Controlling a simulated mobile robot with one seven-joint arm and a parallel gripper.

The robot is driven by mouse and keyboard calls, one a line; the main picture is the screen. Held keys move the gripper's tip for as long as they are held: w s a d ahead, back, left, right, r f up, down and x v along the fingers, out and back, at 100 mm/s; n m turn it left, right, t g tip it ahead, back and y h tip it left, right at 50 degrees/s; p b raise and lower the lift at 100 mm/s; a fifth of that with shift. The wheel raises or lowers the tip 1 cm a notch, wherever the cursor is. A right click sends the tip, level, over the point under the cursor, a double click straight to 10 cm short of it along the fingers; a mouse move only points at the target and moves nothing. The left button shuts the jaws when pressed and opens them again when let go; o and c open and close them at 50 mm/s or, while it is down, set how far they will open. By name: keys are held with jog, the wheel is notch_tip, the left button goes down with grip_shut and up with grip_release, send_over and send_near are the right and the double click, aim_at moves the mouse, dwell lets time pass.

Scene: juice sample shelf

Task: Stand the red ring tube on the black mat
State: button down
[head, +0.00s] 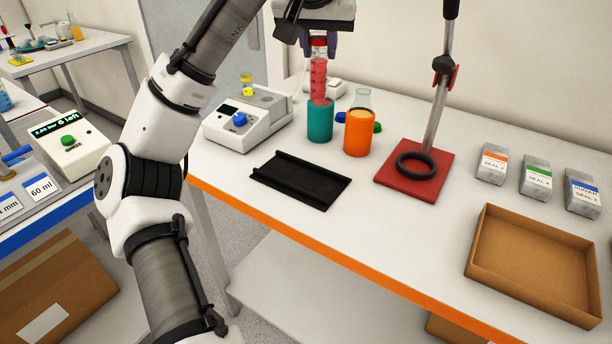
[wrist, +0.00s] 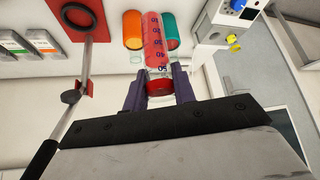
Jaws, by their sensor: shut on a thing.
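The red ring tube (head: 318,80) is a clear graduated tube of red liquid with a red top. It hangs upright in my gripper (head: 319,42), whose dark fingers are shut around its top. In the head view its lower end overlaps the rim of the teal cup (head: 320,124); I cannot tell whether it is inside or above. The wrist view shows the tube (wrist: 153,40) running away from my gripper (wrist: 159,86), between the orange and teal cups. The black mat (head: 300,181) lies empty on the white table, in front of the cups, with raised strips along it.
An orange cup (head: 358,134) stands right of the teal one, with a glass flask (head: 362,99) behind. A stand with a ring (head: 416,166) on a red base is to the right. A white device (head: 246,118) is left. A cardboard tray (head: 532,262) is front right.

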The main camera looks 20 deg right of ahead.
notch_tip(320, 180, down, 20)
jog(key=shift+r, duration=0.1)
dwell(0.4)
jog(key=shift+f, duration=0.25)
jog(key=c, duration=1.2)
grip_release()
jog(key=shift+o, duration=0.3)
jog(key=v, duration=1.2)
jog(key=shift+r, duration=0.25)
jog(key=shift+a, duration=0.1)
